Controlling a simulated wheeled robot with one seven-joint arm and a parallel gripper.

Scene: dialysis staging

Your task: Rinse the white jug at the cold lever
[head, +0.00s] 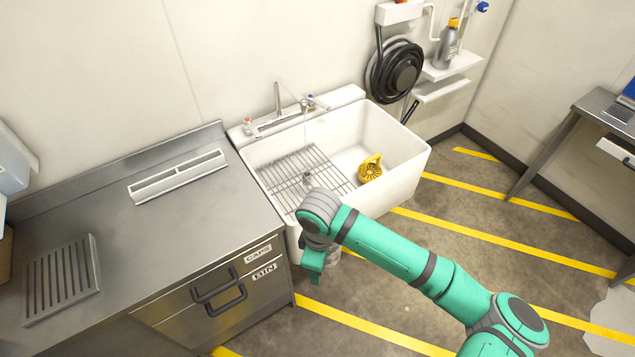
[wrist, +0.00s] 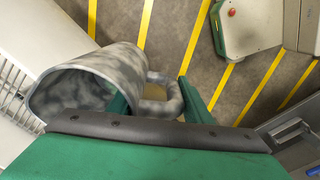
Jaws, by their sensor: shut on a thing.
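My gripper (head: 312,262) hangs in front of the sink's near wall in the head view. In the wrist view my gripper (wrist: 157,102) is shut on a jug (wrist: 85,80), with its fingers at the loop handle. The jug is mottled grey and white rather than plain white, and it lies tilted with its wide mouth toward the lower left. The blue-marked cold lever (head: 311,101) is on the tap at the sink's back ledge, right of a red-marked lever (head: 248,123).
The white sink (head: 405,160) holds a wire rack (head: 300,172) on its left and a yellow object (head: 370,168) on its right. A steel counter (head: 150,240) with drawers adjoins on the left. A black hose reel (head: 396,70) hangs at the right. The striped floor is open.

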